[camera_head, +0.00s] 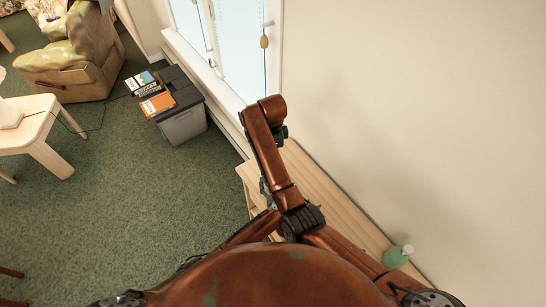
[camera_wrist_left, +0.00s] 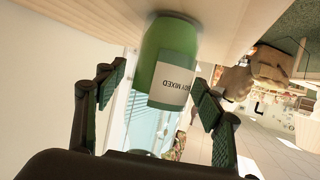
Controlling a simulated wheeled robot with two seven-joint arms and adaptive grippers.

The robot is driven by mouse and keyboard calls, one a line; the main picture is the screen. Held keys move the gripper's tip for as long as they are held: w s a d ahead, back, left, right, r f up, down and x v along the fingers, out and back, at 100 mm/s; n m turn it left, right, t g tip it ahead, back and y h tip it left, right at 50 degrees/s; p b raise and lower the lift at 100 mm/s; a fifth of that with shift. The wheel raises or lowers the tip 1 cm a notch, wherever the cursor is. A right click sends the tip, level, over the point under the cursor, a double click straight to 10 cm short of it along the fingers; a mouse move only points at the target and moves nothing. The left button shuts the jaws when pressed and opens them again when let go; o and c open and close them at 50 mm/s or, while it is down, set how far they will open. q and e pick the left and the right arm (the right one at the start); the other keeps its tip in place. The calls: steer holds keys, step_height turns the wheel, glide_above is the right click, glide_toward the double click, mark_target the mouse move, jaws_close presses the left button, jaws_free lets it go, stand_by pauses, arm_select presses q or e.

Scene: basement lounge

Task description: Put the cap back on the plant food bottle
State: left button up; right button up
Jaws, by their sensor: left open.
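In the left wrist view, which is upside down, a green bottle (camera_wrist_left: 172,50) with a white label (camera_wrist_left: 171,80) reading "...LY MIXED" stands on a light wooden surface. My left gripper (camera_wrist_left: 158,92) is open, with one finger on each side of the bottle in the picture. I see no clear contact. No cap shows on this bottle, and I cannot make out its neck. In the head view my copper arm hides the left gripper. My right gripper is not in view.

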arm_select(q)
steer(key=v, duration=1.2)
stand_by(0.4)
